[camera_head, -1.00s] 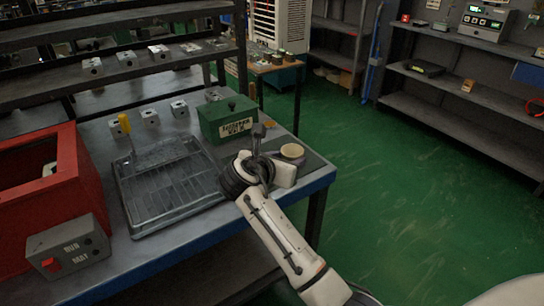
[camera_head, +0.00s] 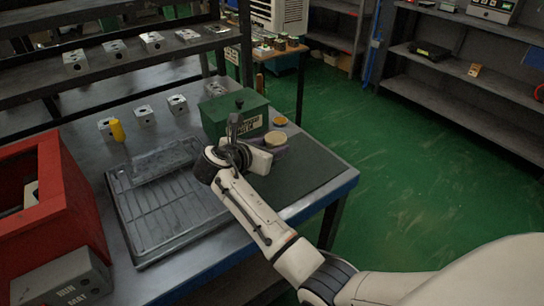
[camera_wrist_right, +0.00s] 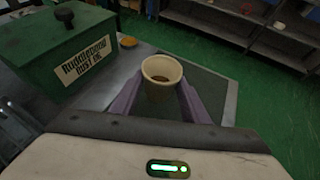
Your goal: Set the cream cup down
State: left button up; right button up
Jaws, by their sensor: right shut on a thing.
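The cream cup (camera_wrist_right: 162,82) is upright between the purple fingers of my right gripper (camera_wrist_right: 158,105) in the right wrist view. Its open mouth shows a brownish inside. In the head view, the cup (camera_head: 276,138) shows just beyond my right gripper (camera_head: 266,146), to the right of the green box. The gripper is shut on the cup's sides. The cup is over or near the far end of the dark mat (camera_head: 297,172). I cannot tell whether its base touches the surface; the base is hidden. My left gripper is out of view.
The green box (camera_head: 216,124) stands close to the left of the cup. A small amber disc (camera_head: 280,121) lies behind it. A metal tray (camera_head: 170,205) and red bin (camera_head: 70,200) are further left. The mat's near part is clear, ending near the blue table edge (camera_head: 345,182).

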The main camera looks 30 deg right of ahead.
notch_tip(320, 180, down, 3)
jog(key=shift+r, duration=0.1)
jog(key=shift+f, duration=0.25)
jog(key=o, duration=1.1)
jog(key=shift+f, duration=0.1)
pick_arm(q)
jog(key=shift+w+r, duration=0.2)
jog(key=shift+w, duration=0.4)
pick_arm(e)
jog(key=shift+o, duration=0.2)
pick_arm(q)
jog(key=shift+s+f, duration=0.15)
pick_arm(e)
jog(key=shift+s+a+r, duration=0.1)
jog(key=shift+a+r, duration=0.15)
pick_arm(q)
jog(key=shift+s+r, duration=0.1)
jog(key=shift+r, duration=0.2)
pick_arm(e)
jog(key=v, duration=1.1)
